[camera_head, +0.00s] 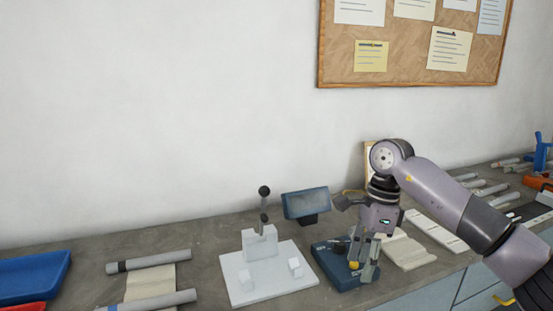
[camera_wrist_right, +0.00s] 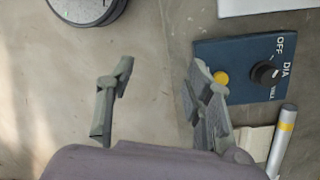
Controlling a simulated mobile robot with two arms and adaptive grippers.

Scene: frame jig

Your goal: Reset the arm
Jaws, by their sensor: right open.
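My right gripper (camera_head: 362,262) hangs pointing down from the right arm, over the blue control box (camera_head: 340,276) on the workbench. In the right wrist view the gripper (camera_wrist_right: 158,100) is open and nothing is between its fingers. Its right finger is in front of the left edge of the blue box (camera_wrist_right: 240,90), which has a yellow button (camera_wrist_right: 220,77) and a black knob (camera_wrist_right: 265,74) marked OFF, DIA and WALL. I cannot tell whether that finger touches the box. My left gripper is not in view.
A white jig (camera_head: 262,244) with an upright lever stands left of the box. A dark display (camera_head: 305,203) is behind it. Tubes (camera_head: 150,261) and a blue tray (camera_head: 35,277) are at the left. More tubes (camera_head: 492,188) lie at the right. A cork board (camera_head: 400,75) hangs on the wall.

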